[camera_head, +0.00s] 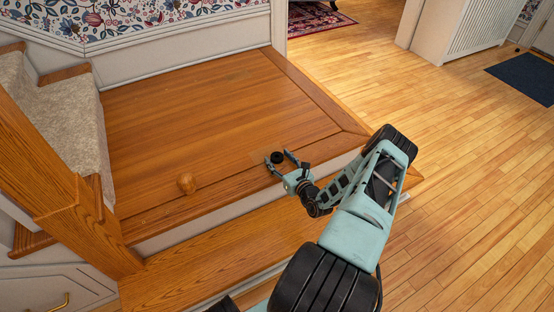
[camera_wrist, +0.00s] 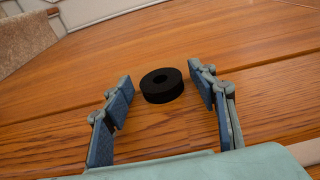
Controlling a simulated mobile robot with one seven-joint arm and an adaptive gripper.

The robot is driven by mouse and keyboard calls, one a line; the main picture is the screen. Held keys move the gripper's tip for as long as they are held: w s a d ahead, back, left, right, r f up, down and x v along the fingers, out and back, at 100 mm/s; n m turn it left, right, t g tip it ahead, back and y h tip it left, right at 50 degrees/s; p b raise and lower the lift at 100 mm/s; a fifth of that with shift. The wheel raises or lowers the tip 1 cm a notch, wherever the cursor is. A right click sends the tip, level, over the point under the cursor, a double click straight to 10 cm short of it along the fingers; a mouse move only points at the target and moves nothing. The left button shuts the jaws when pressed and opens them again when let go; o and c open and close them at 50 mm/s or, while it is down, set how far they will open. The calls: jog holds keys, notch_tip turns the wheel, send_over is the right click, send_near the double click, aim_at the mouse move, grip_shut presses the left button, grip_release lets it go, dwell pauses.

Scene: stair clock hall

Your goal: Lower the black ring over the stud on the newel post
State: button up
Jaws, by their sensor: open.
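The black ring (camera_head: 278,158) lies flat on the wooden landing near its front edge. In the wrist view the ring (camera_wrist: 163,96) shows its centre hole facing up. My gripper (camera_head: 277,156) is open, with one finger on either side of the ring; gaps show between the ring and both fingers in the wrist view. A thick wooden post (camera_head: 45,170) stands at the left. A rounded wooden knob (camera_head: 186,183) stands on the landing's front edge, left of my gripper. I cannot tell whether this knob is the stud; no other stud shows clearly.
The landing (camera_head: 200,100) is otherwise bare. Carpeted stairs (camera_head: 62,120) rise at the left, and a lower wooden step (camera_head: 215,255) runs along the front. A papered wall (camera_head: 150,20) closes the back. Open plank floor (camera_head: 470,180) lies to the right, with a dark blue mat (camera_head: 525,75).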

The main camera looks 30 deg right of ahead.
jog(key=shift+c, duration=0.4)
jog(key=c, duration=1.3)
jog(key=shift+r, duration=0.2)
